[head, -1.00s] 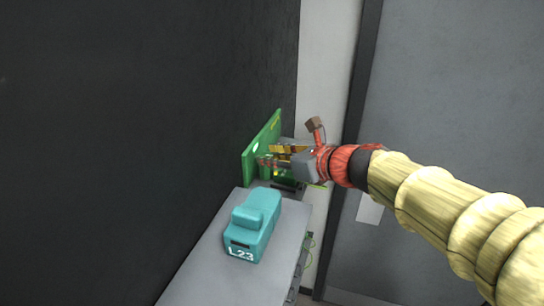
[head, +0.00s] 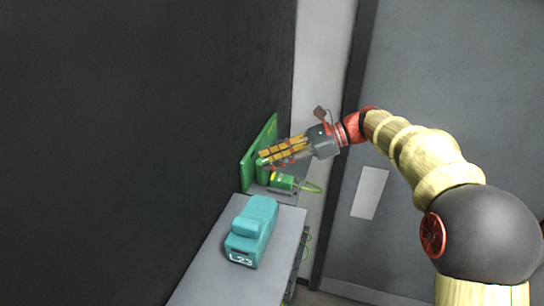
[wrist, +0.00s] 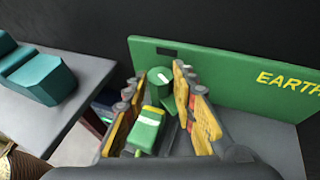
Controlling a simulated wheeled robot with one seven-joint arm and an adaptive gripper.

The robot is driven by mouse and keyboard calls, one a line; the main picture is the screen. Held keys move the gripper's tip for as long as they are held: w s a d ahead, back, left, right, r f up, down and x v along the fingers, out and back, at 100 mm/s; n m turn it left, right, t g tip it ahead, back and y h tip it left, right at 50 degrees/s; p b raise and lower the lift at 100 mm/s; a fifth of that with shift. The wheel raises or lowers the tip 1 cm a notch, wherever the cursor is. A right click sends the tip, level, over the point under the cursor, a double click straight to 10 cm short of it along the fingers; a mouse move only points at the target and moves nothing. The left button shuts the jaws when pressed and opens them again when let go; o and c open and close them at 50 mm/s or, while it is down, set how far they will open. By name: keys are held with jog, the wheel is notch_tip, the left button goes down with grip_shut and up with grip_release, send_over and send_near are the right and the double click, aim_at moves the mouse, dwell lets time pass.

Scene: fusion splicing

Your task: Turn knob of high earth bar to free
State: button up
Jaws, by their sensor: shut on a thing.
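A round green knob (wrist: 160,78) with a white mark sits in front of the panel. My gripper (head: 268,158) reaches in from the right; in the wrist view its yellow-padded fingers (wrist: 160,82) are closed on the knob, one on each side. The fingers partly hide the knob's sides. A green connector (head: 283,182) with a pale band and a green cable sits just below the gripper, also seen in the wrist view (wrist: 148,128).
A teal block labelled L23 (head: 252,232) stands on the grey cabinet top (head: 215,275), nearer than the panel. A dark wall (head: 120,150) runs along the left. A grey door (head: 450,90) is behind my arm at right.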

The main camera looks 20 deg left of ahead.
jog(key=shift+w+a+f+n+g+h, duration=0.1)
jog(key=shift+w+n+g+h, duration=0.05)
jog(key=shift+n+g+h, duration=0.35)
jog(key=shift+w+a+n+g+h, duration=0.1)
jog(key=shift+n+g+h, duration=0.2)
jog(key=shift+n+g, duration=0.5)
jog(key=o, duration=0.9)
jog(key=shift+w+d, duration=0.1)
jog(key=v, duration=1.1)
jog(key=shift+w+d+r, duration=0.2)
jog(key=shift+r, duration=0.1)
jog(key=shift+o, duration=0.4)
